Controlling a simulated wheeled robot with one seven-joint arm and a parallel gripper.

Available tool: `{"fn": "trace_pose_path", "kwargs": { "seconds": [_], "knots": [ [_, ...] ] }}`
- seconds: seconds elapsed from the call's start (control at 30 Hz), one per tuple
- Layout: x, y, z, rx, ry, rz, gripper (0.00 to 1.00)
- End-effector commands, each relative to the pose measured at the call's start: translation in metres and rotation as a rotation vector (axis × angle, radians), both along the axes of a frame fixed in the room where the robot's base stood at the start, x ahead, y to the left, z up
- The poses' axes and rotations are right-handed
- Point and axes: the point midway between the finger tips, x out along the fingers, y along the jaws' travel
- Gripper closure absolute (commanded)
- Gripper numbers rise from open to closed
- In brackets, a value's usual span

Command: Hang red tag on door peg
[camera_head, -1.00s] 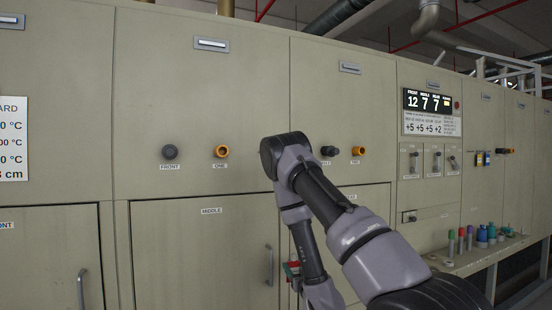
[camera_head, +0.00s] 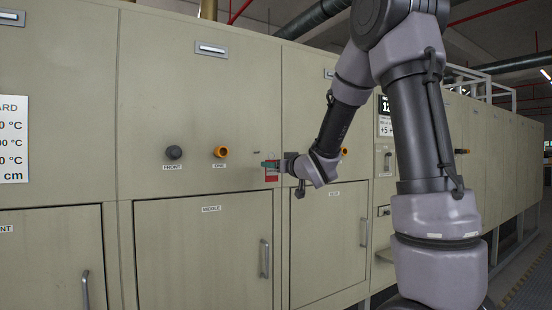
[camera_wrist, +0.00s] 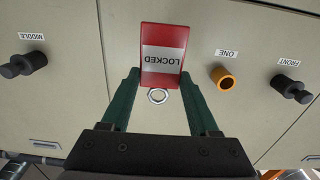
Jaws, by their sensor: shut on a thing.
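The red tag (camera_head: 272,174) is in my gripper (camera_head: 270,164), in front of the upper furnace panel, right of the orange ONE peg (camera_head: 221,152). In the wrist view the tag (camera_wrist: 163,52) reads LOCKED upside down, with a metal ring (camera_wrist: 158,96) on the side towards my palm. My green fingers (camera_wrist: 159,76) are shut on its side edges. In that view the orange ONE peg (camera_wrist: 223,78) and dark FRONT peg (camera_wrist: 290,88) are on the right, and the dark MIDDLE peg (camera_wrist: 23,64) is on the left. The tag is apart from all of them.
The FRONT peg (camera_head: 173,153) shows in the head view too. Below are the closed MIDDLE door (camera_head: 195,255) with its handle (camera_head: 264,258) and another closed door (camera_head: 328,250). My arm covers the panel to the right. Another orange peg (camera_head: 343,152) shows beside it.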

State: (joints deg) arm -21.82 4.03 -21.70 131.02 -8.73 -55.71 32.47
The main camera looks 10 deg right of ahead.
Motion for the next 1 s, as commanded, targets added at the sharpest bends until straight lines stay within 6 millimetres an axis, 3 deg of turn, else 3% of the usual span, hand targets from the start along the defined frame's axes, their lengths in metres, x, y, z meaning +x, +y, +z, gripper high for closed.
{"fn": "trace_pose_path", "kwargs": {
  "seconds": [0.03,0.2,1.0],
  "knots": [
    [-0.004,-0.001,0.012,0.002,-0.004,0.005,0.92],
    [-0.01,-0.002,0.026,0.001,0.001,0.011,0.92],
    [0.045,0.016,0.021,0.001,0.003,0.011,0.92]
  ]
}}
